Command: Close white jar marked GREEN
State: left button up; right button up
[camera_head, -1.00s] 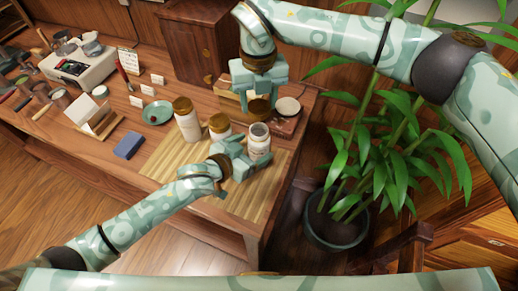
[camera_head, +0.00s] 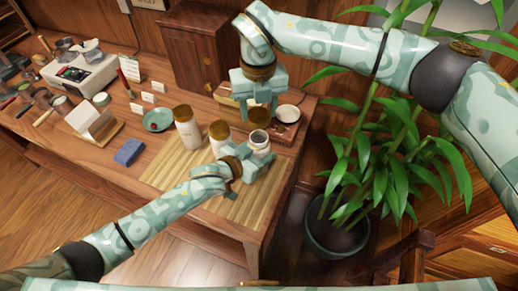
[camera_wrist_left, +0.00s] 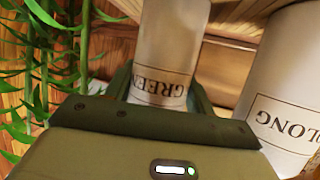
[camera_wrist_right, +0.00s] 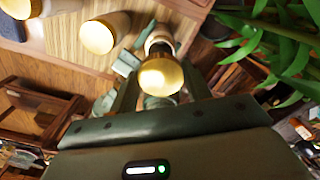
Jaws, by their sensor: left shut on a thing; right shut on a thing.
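The white jar marked GREEN (camera_head: 260,147) stands upright near the right end of the bamboo mat, its dark open mouth facing up. Its label shows in the left wrist view (camera_wrist_left: 165,78). My left gripper (camera_head: 247,163) is shut around the jar's body from the near left side. My right gripper (camera_head: 259,100) points down over the jar and is shut on a gold-brown lid. The lid shows clearly between the fingers in the right wrist view (camera_wrist_right: 161,77).
Two lidded white jars, one tall (camera_head: 187,130) and one shorter (camera_head: 219,135), stand left of the GREEN jar. A small saucer (camera_head: 287,113) lies behind right. A blue block (camera_head: 129,151) and green dish (camera_head: 158,120) are left. A plant (camera_head: 375,170) stands beyond the table's right edge.

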aim_at(259, 153)
jog(key=shift+f, duration=2.35)
jog(key=shift+f, duration=0.85)
jog(key=shift+f, duration=0.55)
